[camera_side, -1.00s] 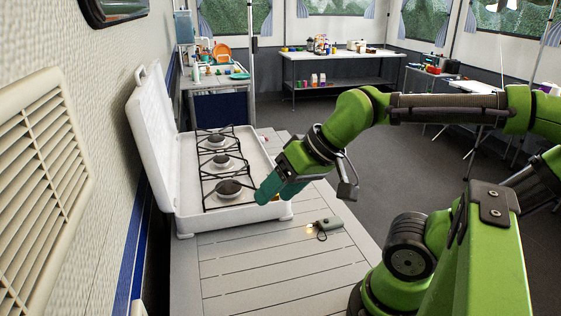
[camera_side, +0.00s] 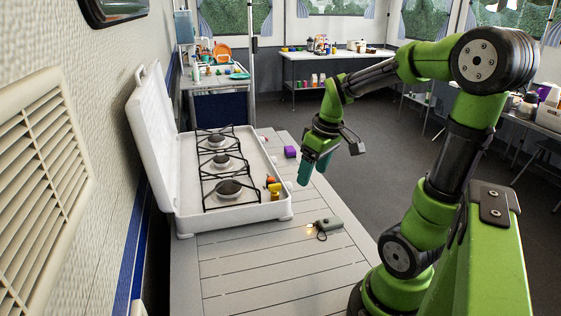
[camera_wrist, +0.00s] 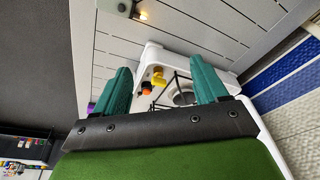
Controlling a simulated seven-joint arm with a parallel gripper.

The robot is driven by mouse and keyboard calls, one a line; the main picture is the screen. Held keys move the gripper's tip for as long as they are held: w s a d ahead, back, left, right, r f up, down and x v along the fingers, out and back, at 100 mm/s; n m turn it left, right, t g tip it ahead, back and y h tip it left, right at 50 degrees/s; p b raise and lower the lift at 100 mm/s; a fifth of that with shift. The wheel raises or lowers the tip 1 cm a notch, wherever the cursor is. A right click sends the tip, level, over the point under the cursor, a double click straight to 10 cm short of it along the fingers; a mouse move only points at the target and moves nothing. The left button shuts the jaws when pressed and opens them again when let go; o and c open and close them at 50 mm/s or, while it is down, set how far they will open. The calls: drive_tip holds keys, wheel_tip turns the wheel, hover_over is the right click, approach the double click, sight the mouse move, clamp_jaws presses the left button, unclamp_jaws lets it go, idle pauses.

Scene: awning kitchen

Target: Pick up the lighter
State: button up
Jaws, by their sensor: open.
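The lighter (camera_side: 327,223) is a small grey-green device with a dark loop and a lit glow at its left end. It lies on the slatted table (camera_side: 270,270), in front of the stove's right corner. In the wrist view only part of it shows at the top edge, with its glow (camera_wrist: 142,15). My gripper (camera_side: 309,178) has teal fingers pointing down, above the table and right of the stove, farther back than the lighter. In the wrist view my gripper (camera_wrist: 166,82) is open, its two fingers wide apart with nothing held between them.
The white camping stove (camera_side: 257,212) with its raised lid stands left of my gripper. Orange and yellow knobs (camera_side: 273,188) are on its right side. A purple block (camera_side: 290,152) sits farther back on the table. The table's front is clear around the lighter.

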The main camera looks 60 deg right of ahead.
drive_tip(key=s+d+f+n+g, duration=0.2)
drive_tip(key=s+d+n, duration=0.2)
drive_tip(key=d+n, duration=0.4)
drive_tip(key=n, duration=0.3)
hover_over(335, 219)
drive_tip(key=shift+g, duration=0.3)
drive_tip(key=f, duration=1)
drive_tip(key=shift+w+f, duration=0.2)
drive_tip(key=shift+f, duration=0.2)
drive_tip(key=f, duration=0.5)
drive_tip(key=shift+s+f, duration=0.25)
drive_tip(key=shift+f, duration=0.05)
drive_tip(key=c, duration=1.2)
